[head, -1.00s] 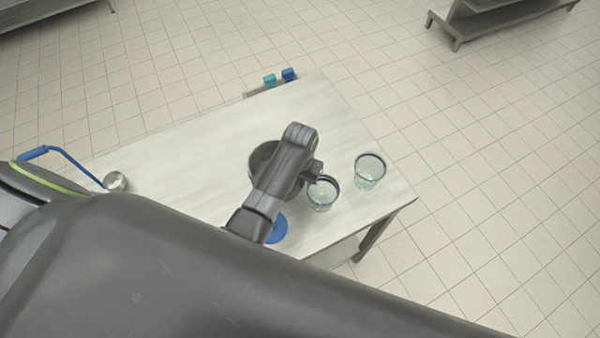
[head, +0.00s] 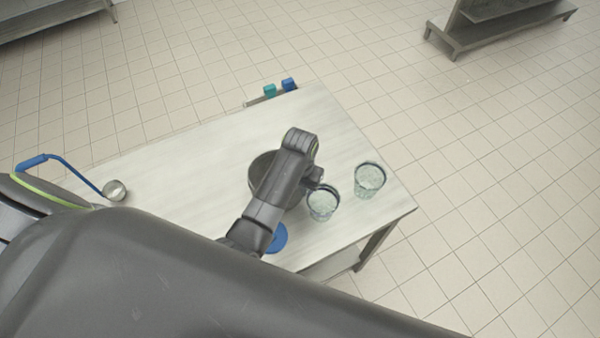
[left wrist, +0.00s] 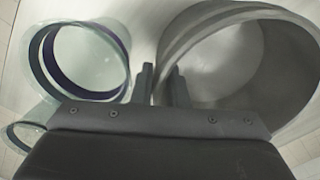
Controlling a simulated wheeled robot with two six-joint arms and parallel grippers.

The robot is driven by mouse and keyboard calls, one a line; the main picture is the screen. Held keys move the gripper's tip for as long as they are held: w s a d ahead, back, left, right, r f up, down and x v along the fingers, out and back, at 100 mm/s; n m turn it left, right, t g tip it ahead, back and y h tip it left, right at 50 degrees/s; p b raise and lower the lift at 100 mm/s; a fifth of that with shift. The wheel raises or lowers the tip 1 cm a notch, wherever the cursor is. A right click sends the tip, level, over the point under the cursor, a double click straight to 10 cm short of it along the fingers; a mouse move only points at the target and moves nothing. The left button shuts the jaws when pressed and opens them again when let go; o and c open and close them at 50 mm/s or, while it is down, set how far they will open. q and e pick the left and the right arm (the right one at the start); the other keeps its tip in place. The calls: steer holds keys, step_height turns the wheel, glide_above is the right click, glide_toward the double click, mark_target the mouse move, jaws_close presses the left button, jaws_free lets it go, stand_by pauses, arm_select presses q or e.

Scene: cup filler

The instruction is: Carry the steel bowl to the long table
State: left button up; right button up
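The steel bowl (head: 258,172) stands on a pale table (head: 215,143), partly hidden behind my left arm in the head view. It fills the upper right of the left wrist view (left wrist: 238,60). My left gripper (head: 314,180) is at the bowl's side nearest the glasses, pointing down. In the left wrist view its two fingers (left wrist: 161,86) are apart, with the bowl's rim and wall between them; the right finger is on the bowl's inner side. Whether they touch the wall is not clear. My right gripper is not in view.
A glass (head: 323,203) with a dark rim stands close beside my left gripper; a second glass (head: 369,180) is farther right. A blue disc (head: 277,238) lies partly under my arm. A blue-handled ladle (head: 115,190) lies at the left. Blue (head: 288,84) and teal (head: 270,90) items are at the far edge.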

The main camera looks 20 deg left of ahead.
arm_select(q)
step_height(320, 180, up, 8)
steer(key=shift+r+b, duration=0.1)
steer(key=shift+b, duration=0.75)
steer(key=shift+r+p, duration=0.75)
steer(key=shift+p, duration=0.05)
steer(key=shift+r+p, duration=0.4)
steer(key=shift+r, duration=0.05)
steer(key=shift+s, duration=0.1)
